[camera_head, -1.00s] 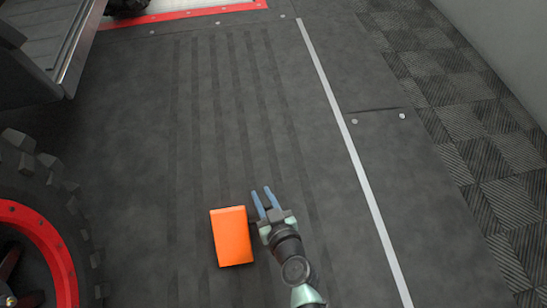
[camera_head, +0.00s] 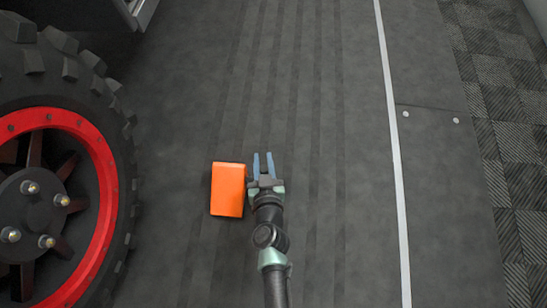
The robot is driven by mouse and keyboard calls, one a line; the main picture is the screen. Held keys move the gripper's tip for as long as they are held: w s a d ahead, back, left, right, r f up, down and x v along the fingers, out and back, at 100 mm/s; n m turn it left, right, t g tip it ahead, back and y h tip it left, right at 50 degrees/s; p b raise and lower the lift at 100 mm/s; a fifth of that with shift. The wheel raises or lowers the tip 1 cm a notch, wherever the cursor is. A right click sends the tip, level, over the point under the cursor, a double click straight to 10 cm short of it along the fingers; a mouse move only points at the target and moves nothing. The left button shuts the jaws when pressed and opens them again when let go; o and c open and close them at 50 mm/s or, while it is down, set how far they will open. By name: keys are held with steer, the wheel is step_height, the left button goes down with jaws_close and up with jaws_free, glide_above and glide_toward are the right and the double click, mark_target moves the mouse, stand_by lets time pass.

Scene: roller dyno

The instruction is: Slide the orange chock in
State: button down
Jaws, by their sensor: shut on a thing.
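The orange chock (camera_head: 228,190) is a block on the dark floor, left of centre, to the right of the big black tyre (camera_head: 118,120). A clear strip of floor separates it from the tyre. My gripper (camera_head: 263,156) is just right of the chock, its two blue fingers pointing up the picture, along the chock's right side. The fingers stand apart but are shut on a part at the chock's right side. That grip is small and dark, and I cannot make out its details.
The wheel has a red rim (camera_head: 105,190) and fills the left side. A pale line (camera_head: 393,130) runs down the floor at right, with textured tiles (camera_head: 505,150) beyond it. The ribbed dark floor (camera_head: 290,60) above and right of my gripper is clear.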

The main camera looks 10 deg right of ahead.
steer(key=shift+w+a+r+p, duration=0.1)
steer(key=shift+w+a+p, duration=0.65)
steer(key=shift+a, duration=1.35)
steer(key=shift+w+a+p, duration=0.65)
steer(key=shift+a+p, duration=0.15)
steer(key=shift+a, duration=1.25)
steer(key=shift+w+a+r+p, duration=0.1)
steer(key=shift+w+a+p, duration=0.65)
steer(key=shift+a, duration=1.35)
steer(key=w+a+f+b, duration=0.1)
steer(key=w+a+b, duration=0.2)
steer(key=a, duration=0.8)
steer(key=shift+w+a+b, duration=0.2)
steer(key=shift+w+b, duration=0.1)
steer(key=shift+b, duration=0.35)
